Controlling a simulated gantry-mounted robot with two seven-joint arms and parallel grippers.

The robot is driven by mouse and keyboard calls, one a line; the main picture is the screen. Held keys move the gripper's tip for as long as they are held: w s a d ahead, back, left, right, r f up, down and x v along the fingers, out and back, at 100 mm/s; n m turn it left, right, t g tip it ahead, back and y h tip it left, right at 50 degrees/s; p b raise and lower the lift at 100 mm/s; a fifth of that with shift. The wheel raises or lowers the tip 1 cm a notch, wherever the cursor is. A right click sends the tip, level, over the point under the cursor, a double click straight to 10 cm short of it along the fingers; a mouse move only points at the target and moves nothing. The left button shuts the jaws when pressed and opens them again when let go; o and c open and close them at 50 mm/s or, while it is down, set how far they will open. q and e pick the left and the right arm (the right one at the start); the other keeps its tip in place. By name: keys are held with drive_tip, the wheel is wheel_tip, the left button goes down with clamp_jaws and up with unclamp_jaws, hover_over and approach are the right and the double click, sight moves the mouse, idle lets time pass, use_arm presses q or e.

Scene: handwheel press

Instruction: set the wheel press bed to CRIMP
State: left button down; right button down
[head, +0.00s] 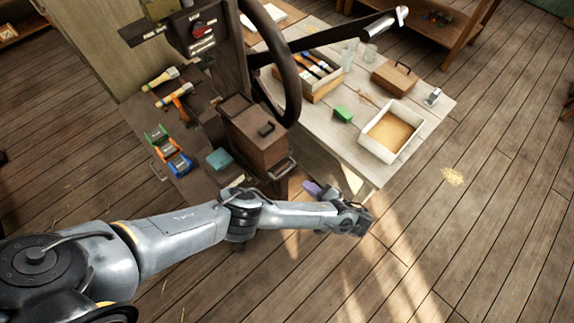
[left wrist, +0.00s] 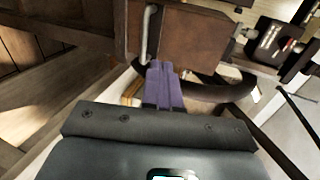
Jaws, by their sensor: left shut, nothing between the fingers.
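The wheel press stands at the upper middle of the head view, with a large dark handwheel (head: 290,60) and a dark column. Its brown box-like block (head: 258,140) has a metal bar handle (head: 281,169) at its lower front. A plate with a red part (head: 203,30) sits on the column; its lettering is too small to read. My left gripper (head: 311,187) has purple fingers, shut and empty, just right of the handle. In the left wrist view the shut fingers (left wrist: 163,72) point at the block (left wrist: 190,32), close to the handle (left wrist: 148,32). I cannot tell whether they touch. My right gripper is not in view.
A pale table (head: 435,88) right of the press holds a white tray (head: 417,145), a wooden box (head: 395,77), a green block (head: 343,114) and a box of tools (head: 325,85). Hand tools and coloured items lie on the dark bench (head: 200,135).

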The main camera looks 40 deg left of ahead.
use_arm(q)
drive_tip(key=w, duration=0.1)
drive_tip(key=b, duration=0.6)
approach(279, 157)
wheel_tip(279, 157, down, 2)
drive_tip(key=a, duration=0.5)
drive_tip(key=shift+w+a+r, duration=0.15)
drive_tip(key=shift+w+r, duration=0.1)
drive_tip(key=shift+w, duration=0.1)
drive_tip(key=shift+a, duration=0.45)
